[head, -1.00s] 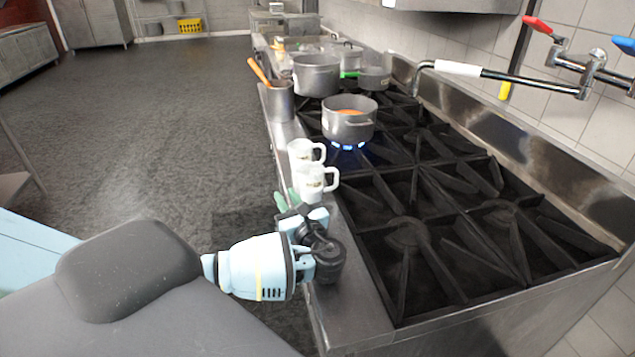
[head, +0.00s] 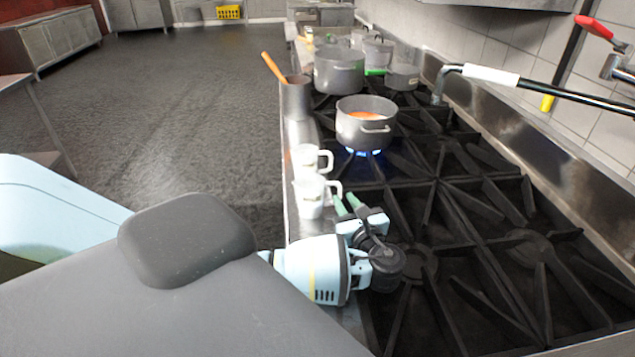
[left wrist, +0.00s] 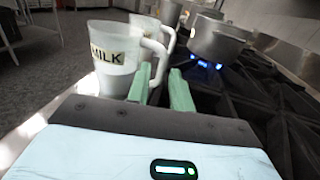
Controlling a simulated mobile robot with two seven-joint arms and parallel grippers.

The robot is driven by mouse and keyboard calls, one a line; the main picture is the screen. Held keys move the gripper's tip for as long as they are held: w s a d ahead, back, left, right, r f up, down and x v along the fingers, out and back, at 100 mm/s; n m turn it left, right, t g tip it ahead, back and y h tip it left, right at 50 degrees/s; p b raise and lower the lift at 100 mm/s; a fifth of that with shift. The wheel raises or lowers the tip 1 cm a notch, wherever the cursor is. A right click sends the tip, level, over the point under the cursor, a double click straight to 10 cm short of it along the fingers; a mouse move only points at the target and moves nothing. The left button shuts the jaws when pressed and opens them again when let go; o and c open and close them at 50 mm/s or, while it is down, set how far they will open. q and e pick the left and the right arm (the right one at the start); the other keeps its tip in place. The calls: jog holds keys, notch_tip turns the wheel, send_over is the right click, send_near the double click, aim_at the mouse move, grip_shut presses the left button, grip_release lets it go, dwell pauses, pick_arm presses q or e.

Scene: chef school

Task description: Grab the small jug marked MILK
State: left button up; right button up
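The white jug marked MILK (left wrist: 112,58) stands upright at the left of the left wrist view, its handle toward the right. In the head view it is the nearer of two white jugs (head: 309,197), on the steel ledge beside the stove. My left gripper (head: 346,204) is just right of this jug, near its handle. Its two green fingers (left wrist: 162,85) are apart with a gap between them, and the handle's outer part shows beyond that gap. I cannot tell whether a finger touches the handle. My right gripper is not in view.
A second white jug (head: 307,159) stands close behind the MILK jug. A pot (head: 362,126) sits over a blue flame farther back. A steel container (head: 296,100) with a wooden utensil stands on the ledge. Black burner grates (head: 480,240) lie right of my gripper.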

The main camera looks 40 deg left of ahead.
aim_at(341, 191)
pick_arm(q)
jog(key=shift+w+x, duration=0.1)
jog(key=shift+x, duration=1.75)
jog(key=shift+w+x, duration=0.15)
jog(key=shift+x, duration=1.75)
jog(key=shift+d+f, duration=0.1)
jog(key=shift+d, duration=0.05)
grip_shut()
